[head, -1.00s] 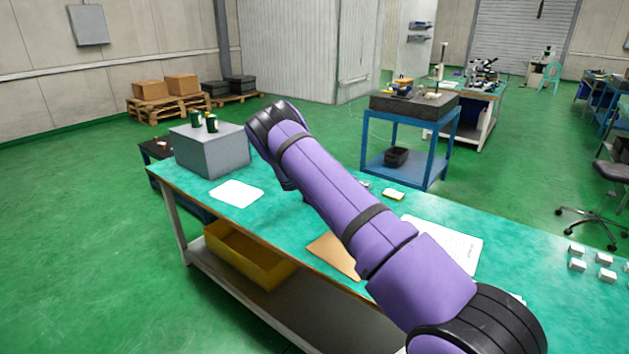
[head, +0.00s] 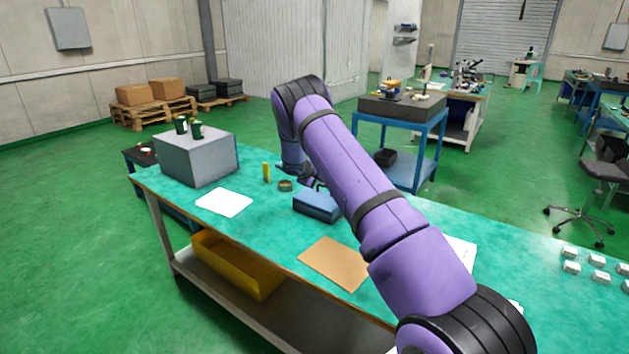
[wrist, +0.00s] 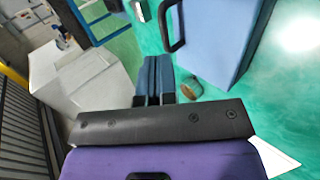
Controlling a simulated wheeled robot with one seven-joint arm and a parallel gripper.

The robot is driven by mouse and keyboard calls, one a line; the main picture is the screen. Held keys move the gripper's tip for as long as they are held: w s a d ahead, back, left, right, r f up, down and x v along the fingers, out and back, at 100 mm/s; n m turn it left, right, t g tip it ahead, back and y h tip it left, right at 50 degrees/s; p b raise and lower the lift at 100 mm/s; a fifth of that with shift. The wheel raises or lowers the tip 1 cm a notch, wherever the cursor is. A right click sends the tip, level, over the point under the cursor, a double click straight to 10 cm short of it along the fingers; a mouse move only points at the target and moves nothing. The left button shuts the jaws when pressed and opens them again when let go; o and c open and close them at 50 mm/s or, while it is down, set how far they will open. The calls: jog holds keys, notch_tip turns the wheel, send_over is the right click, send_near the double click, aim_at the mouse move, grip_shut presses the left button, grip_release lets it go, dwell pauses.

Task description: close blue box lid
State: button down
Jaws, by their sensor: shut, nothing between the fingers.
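The blue box (head: 316,207) sits on the green bench top, partly behind my arm in the head view. Its top looks flat and level, with no raised lid showing. In the wrist view the blue box (wrist: 218,35) is large at the upper right, with a black handle on its left side. My gripper (wrist: 155,62) is shut and empty, its fingers together, to the left of the box and handle and apart from them in the picture. In the head view the gripper is mostly hidden behind my arm, close behind the box.
A tape roll (head: 286,185) and a yellow item (head: 266,172) stand left of the box. A grey case (head: 195,158) with dark cans on top is at the bench's left end. White paper (head: 223,202) and a brown sheet (head: 336,262) lie flat. A blue-framed table (head: 402,118) stands behind.

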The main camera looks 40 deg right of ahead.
aim_at(319, 194)
jog(key=d, duration=0.1)
jog(key=y, duration=0.1)
jog(key=d+y, duration=0.1)
jog(key=shift+w+d+f+g, duration=0.3)
jog(key=shift+w+f+g, duration=0.1)
jog(key=shift+w+d+f+g+y, duration=0.2)
jog(key=shift+d+f+y, duration=0.15)
jog(key=shift+y, duration=0.2)
jog(key=shift+w+d+f+g+y, duration=0.1)
jog(key=shift+w+d+f+y, duration=0.1)
jog(key=shift+d+y, duration=0.3)
jog(key=shift+f+y, duration=0.2)
jog(key=shift+y, duration=0.05)
jog(key=shift+w+d+f, duration=0.2)
jog(key=shift+d+f, duration=0.3)
jog(key=shift+w+d+f, duration=0.15)
jog(key=shift+d+f, duration=0.3)
